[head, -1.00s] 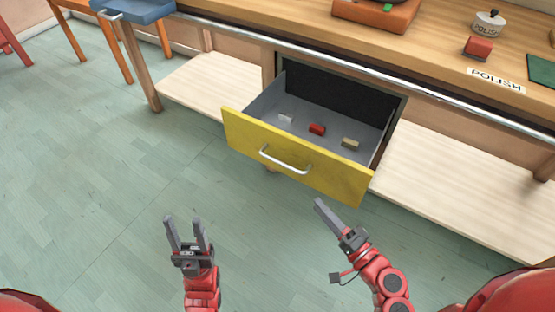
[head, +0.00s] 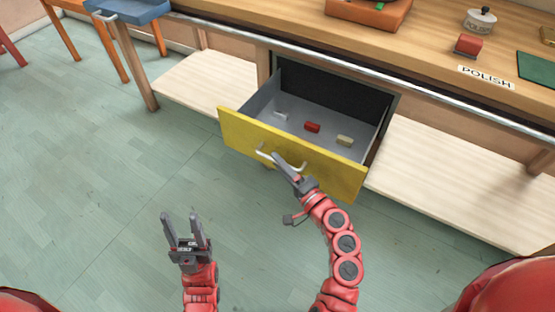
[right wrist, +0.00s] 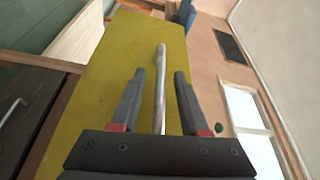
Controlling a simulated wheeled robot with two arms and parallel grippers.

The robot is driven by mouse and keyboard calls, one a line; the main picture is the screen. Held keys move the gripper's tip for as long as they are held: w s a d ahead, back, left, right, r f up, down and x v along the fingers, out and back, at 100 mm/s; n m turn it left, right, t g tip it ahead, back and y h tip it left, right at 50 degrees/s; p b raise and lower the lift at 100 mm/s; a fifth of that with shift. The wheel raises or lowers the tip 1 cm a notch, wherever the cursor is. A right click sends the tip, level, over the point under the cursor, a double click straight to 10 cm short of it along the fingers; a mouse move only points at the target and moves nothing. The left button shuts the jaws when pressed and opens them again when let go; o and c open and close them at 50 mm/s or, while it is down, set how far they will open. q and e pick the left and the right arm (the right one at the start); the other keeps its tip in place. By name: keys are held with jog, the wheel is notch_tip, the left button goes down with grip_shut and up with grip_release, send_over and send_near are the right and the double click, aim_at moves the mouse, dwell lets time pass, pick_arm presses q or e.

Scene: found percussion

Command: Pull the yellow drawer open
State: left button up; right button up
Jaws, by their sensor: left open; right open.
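The yellow drawer (head: 240,131) stands pulled out from under the workbench, with its grey inside showing. In it lie a red block (head: 312,127), a cream block (head: 344,141) and a small pale piece (head: 281,116). Its silver bar handle (head: 264,154) is partly hidden by my right gripper (head: 282,163). In the right wrist view the yellow front (right wrist: 120,70) fills the middle, and the handle (right wrist: 160,80) runs between the open fingers of my right gripper (right wrist: 161,80), not gripped. My left gripper (head: 183,222) is open and empty above the floor, left of the drawer.
The wooden workbench (head: 400,62) carries an orange-brown box (head: 368,12), a polish pot (head: 481,20), a red block (head: 468,45) and a POLISH label (head: 486,77). Pale lower shelves (head: 450,170) flank the drawer. A blue tray (head: 130,10) is at upper left. The green floor at left is clear.

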jog(key=shift+w+a, duration=0.35)
jog(key=shift+w, duration=0.15)
grip_shut()
dwell(1.2)
